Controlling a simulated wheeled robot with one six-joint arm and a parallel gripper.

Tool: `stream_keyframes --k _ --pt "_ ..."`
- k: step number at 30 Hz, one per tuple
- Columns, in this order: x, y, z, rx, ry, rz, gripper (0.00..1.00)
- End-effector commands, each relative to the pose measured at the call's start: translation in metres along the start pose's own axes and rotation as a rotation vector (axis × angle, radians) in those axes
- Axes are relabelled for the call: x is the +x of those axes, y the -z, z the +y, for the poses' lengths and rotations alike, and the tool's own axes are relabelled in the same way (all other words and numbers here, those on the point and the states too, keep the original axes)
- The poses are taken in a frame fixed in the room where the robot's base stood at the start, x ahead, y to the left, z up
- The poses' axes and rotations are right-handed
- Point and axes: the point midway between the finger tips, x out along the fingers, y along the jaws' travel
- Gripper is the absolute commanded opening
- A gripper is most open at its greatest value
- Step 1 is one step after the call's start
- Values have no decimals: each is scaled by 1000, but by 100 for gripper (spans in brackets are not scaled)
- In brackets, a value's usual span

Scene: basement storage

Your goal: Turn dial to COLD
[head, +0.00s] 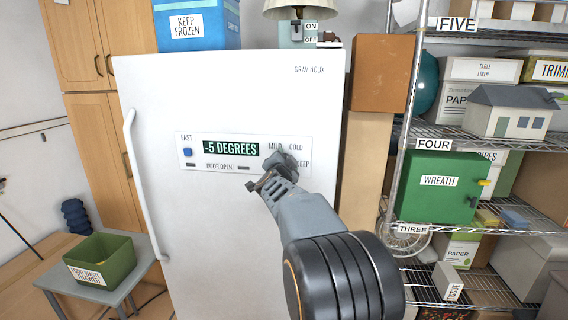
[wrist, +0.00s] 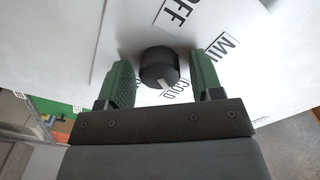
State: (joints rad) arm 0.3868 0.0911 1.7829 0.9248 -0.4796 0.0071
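The dial (wrist: 158,66) is a dark round knob on the white freezer (head: 240,90). In the wrist view it sits between the two green fingers of my gripper (wrist: 161,62), with a narrow gap on each side. In the head view my gripper (head: 273,180) is at the control panel (head: 245,169) and hides the dial. The display (head: 230,148) reads -5 DEGREES.
A long handle (head: 137,185) runs down the freezer's left side. A lamp (head: 300,8) and blue box (head: 197,25) stand on top. A cardboard box (head: 381,73) and loaded wire shelves (head: 485,133) are at right. A green bin (head: 101,260) sits on a small table at lower left.

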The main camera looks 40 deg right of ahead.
Motion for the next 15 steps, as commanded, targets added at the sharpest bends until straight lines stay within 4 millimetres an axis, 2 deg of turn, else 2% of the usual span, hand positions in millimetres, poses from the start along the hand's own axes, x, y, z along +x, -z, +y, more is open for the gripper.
stream_keyframes --k 10,15 --pt "-3 0 0 0 1 0 65" --pt "-25 -1 0 -1 3 -1 65"
